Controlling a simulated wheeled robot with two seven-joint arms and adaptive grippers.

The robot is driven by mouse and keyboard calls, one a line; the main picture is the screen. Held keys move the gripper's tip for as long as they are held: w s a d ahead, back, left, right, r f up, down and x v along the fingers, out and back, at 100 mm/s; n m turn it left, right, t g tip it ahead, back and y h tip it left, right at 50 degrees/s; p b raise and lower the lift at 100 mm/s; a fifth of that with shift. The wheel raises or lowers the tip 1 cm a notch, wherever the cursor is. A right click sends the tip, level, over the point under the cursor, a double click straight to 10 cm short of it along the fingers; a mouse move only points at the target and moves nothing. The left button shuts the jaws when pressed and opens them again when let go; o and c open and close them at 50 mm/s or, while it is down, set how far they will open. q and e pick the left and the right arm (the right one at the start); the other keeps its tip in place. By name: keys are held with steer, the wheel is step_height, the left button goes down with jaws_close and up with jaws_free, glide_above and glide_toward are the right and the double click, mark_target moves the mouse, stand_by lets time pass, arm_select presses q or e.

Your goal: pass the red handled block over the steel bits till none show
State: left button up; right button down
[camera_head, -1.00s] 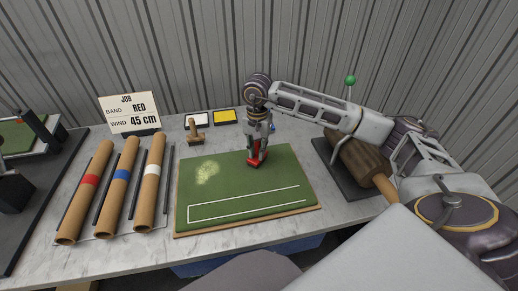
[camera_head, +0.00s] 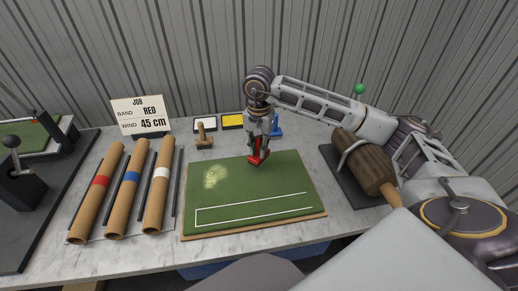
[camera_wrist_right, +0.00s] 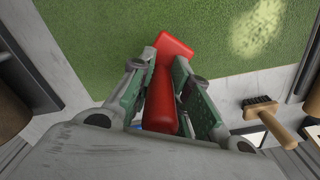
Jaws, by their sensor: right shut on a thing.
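The red handled block (camera_head: 257,156) is in my right gripper (camera_head: 258,146), over the back part of the green turf (camera_head: 250,190) towards the right. In the wrist view my right gripper (camera_wrist_right: 172,85) is shut around the red handle (camera_wrist_right: 163,98), with the wider red end (camera_wrist_right: 174,46) beyond the fingers over the turf. I cannot tell whether the block touches the turf. No steel bits can be made out on the turf. A pale patch (camera_head: 215,177) shows at its left. My left gripper is not in view.
A wooden-handled brush (camera_head: 204,140), white and yellow pads and a blue item (camera_head: 277,127) stand behind the turf. Three banded tubes (camera_head: 127,188) lie at left below a job sign (camera_head: 141,112). A brown roller (camera_head: 362,165) lies at right.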

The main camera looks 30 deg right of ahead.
step_height(320, 180, up, 2)
steer(key=shift+d+r+p, duration=0.1)
steer(key=shift+r+p, duration=0.1)
steer(key=shift+p, duration=0.3)
steer(key=shift+r+p, duration=0.35)
steer(key=shift+r, duration=0.55)
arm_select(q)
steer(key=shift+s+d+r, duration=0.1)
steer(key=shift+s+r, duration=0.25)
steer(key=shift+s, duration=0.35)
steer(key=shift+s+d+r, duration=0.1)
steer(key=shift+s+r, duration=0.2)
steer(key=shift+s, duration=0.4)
arm_select(e)
steer(key=shift+f, duration=0.1)
